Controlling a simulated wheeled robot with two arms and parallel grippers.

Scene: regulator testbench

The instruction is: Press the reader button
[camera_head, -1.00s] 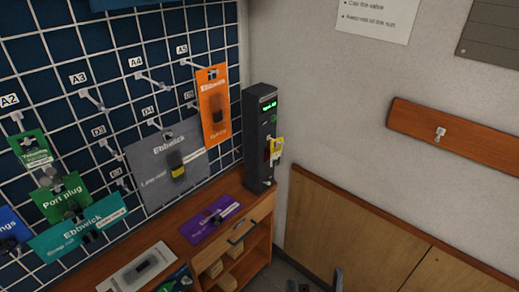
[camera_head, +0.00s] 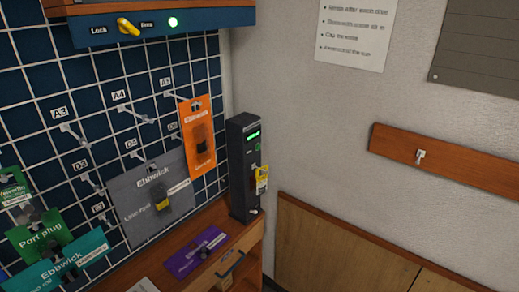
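The reader (camera_head: 243,170) is a tall dark box standing upright at the right end of the wooden counter, in the corner by the wall. Its front has a small screen with green text (camera_head: 253,135) and a round green button (camera_head: 257,147) just below it. A yellow tag (camera_head: 262,179) hangs lower on its front. Neither of my grippers shows in the head view.
A wire grid board with hooks and hanging packets, including an orange packet (camera_head: 198,137) and a grey one (camera_head: 152,196), stands left of the reader. A purple packet (camera_head: 195,250) lies on the counter (camera_head: 232,229). A blue panel with a yellow knob (camera_head: 128,27) is above.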

